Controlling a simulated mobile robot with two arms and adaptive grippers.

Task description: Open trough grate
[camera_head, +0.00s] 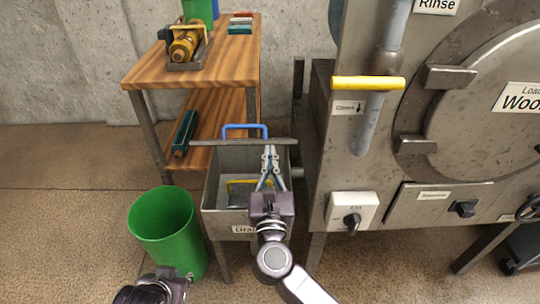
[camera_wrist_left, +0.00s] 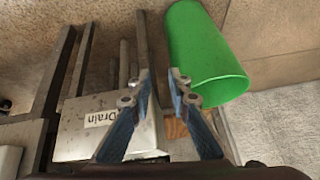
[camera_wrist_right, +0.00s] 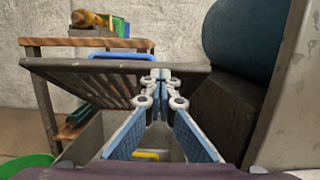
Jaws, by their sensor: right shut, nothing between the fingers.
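The grey trough (camera_head: 222,221) carries a "Drain" label and stands at the middle of the head view. Its grate (camera_head: 215,143) is raised and seen almost edge-on at the back, with a blue handle (camera_head: 243,127) above it. In the right wrist view the slotted grate (camera_wrist_right: 100,78) slopes up over the trough. My right gripper (camera_head: 269,152) is over the trough, shut and empty, its tips close to the grate's edge; I cannot tell if they touch. My left gripper (camera_wrist_left: 160,75) is open and empty, low in front of the trough and green bin.
A green bin (camera_head: 165,215) stands left of the trough. Behind it is a wooden shelf (camera_head: 150,72) with tools. A large metal washer (camera_head: 400,140) with a yellow handle (camera_head: 368,83) stands to the right. A yellow handle (camera_head: 232,184) shows inside the trough.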

